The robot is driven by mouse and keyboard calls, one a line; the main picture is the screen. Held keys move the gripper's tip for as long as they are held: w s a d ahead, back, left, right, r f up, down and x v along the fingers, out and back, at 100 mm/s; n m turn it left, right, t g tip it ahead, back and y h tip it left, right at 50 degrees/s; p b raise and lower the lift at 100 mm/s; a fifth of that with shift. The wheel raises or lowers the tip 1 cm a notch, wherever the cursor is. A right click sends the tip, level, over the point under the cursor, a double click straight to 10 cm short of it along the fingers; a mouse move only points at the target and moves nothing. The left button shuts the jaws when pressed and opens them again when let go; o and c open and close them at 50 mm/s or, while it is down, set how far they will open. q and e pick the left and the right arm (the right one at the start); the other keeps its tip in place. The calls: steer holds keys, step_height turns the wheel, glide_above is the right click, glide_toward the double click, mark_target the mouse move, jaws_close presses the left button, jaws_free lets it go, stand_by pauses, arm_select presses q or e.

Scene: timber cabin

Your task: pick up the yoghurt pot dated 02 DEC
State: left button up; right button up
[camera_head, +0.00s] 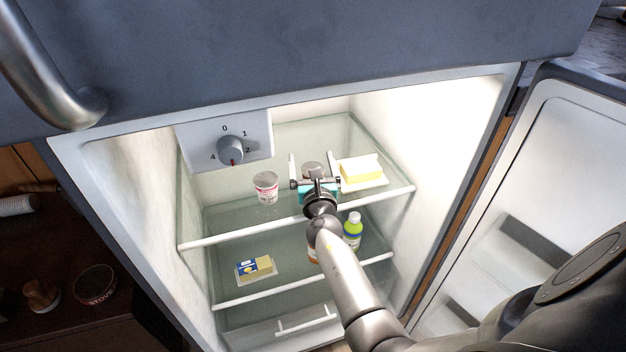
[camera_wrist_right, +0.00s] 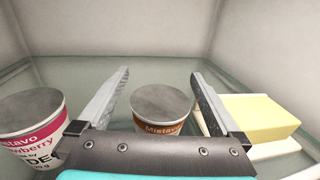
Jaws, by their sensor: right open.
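Two yoghurt pots stand upright on the top fridge shelf. One has a pink and white strawberry label (camera_wrist_right: 35,130) and shows left of my gripper in the head view (camera_head: 265,187). Its printed date ends in letters like "DE"; the day is hidden. The other pot has a brown label (camera_wrist_right: 162,112), and its grey lid shows behind my gripper in the head view (camera_head: 312,168); its date is hidden. My right gripper (camera_wrist_right: 160,74) is open, its fingers on either side of the brown-labelled pot in the wrist view. I cannot tell whether they touch it. My left gripper is not in view.
A yellow butter block on a white dish (camera_head: 361,172) stands close right of the gripper. The fridge door (camera_head: 540,190) is open at right.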

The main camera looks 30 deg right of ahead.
steer(key=shift+w+d, duration=0.1)
steer(key=shift+w, duration=0.05)
steer(key=c, duration=1.5)
steer(key=shift+r, duration=0.1)
